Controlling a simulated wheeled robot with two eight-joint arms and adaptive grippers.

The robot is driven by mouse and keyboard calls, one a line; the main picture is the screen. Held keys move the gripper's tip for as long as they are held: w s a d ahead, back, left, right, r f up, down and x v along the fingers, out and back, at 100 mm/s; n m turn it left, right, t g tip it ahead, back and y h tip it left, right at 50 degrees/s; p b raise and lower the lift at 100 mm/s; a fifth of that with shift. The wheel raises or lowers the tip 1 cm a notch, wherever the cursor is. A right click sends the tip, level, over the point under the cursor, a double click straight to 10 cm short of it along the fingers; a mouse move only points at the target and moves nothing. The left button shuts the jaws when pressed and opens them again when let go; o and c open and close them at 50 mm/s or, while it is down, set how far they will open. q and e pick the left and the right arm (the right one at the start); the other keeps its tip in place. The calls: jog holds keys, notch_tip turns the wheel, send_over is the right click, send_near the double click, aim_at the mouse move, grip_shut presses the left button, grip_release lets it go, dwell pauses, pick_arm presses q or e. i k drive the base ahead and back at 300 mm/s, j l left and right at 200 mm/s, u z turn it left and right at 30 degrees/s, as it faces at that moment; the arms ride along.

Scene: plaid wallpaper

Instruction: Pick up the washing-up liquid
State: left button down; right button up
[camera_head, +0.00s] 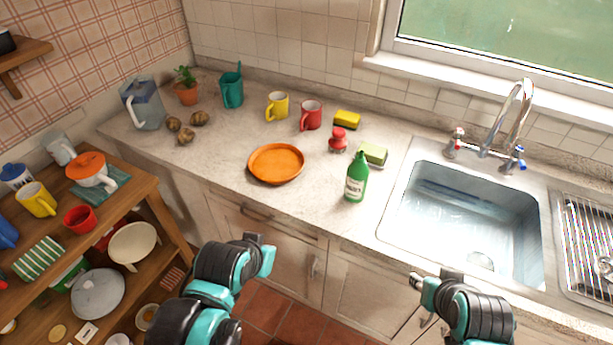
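The washing-up liquid (356,178) is a green bottle with a pale label, standing upright on the worktop just left of the sink. My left gripper (266,256) is below and to the left of it, in front of the cabinet doors and apart from the bottle. My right gripper (420,284) is below and to the right of it, in front of the worktop edge near the sink. Neither gripper touches the bottle. The fingers of both are too small and turned too far to tell whether they are open or shut.
An orange plate (276,164) lies left of the bottle. The sink (470,215) and tap (513,115) are to the right. The worktop in front of the plate is clear. A wooden shelf unit (148,186) stands left.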

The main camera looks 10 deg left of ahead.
aim_at(358, 171)
jog(key=z, duration=1.2)
jog(key=u, duration=1.25)
jog(key=k+j+u, duration=0.1)
jog(key=j+u, duration=0.15)
jog(key=j, duration=0.25)
jog(key=k+j+u, duration=0.1)
jog(key=j+u, duration=0.15)
jog(key=j, duration=0.25)
